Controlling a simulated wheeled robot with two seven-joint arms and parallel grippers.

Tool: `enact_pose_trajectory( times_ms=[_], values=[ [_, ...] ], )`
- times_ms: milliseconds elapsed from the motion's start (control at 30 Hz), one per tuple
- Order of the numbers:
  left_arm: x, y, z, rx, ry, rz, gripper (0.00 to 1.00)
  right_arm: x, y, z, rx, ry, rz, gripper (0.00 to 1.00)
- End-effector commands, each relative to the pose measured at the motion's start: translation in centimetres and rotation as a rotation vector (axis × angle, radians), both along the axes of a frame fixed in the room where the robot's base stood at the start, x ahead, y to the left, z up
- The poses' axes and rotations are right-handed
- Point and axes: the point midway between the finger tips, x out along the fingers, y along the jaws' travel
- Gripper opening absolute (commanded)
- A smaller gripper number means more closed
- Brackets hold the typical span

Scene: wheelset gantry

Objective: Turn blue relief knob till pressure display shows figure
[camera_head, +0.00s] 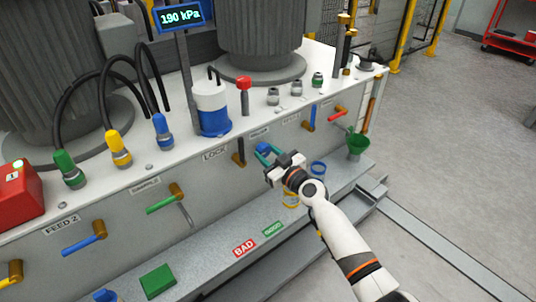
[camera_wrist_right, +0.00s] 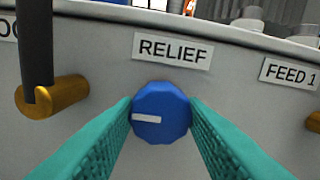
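The blue relief knob (camera_wrist_right: 161,112) sits on the grey front panel under the RELIEF label (camera_wrist_right: 173,50). Its white mark points left, nearly level. My right gripper (camera_head: 267,152) is at the knob, with its teal fingers on either side of it. In the right wrist view the fingertips (camera_wrist_right: 161,108) meet the knob's left and right edges, with no clear gap. The pressure display (camera_head: 181,16) reads 190 kPa. My left gripper is not in view.
A black-handled valve (camera_wrist_right: 52,95) is close left of the knob. FEED 1 (camera_wrist_right: 290,74) is to its right. A red-topped valve (camera_head: 244,92) and a blue-white canister (camera_head: 211,108) stand above.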

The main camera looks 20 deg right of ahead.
Motion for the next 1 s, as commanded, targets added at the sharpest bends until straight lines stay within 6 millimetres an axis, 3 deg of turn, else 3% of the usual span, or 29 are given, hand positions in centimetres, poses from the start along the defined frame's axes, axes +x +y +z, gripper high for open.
enact_pose_trajectory(
  times_ms=[100, 467, 1000],
  values=[
    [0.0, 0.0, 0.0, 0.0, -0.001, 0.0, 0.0, 0.0, 0.0, 0.0, 0.0, 0.0, 0.0, 0.15],
    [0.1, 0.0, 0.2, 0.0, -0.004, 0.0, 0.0, 0.0, 0.0, 0.0, 0.074, 0.026, 0.0, 0.15],
    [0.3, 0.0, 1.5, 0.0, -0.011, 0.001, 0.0, 0.0, 0.0, 0.0, 0.503, 0.183, 0.0, 0.15]
  ],
)
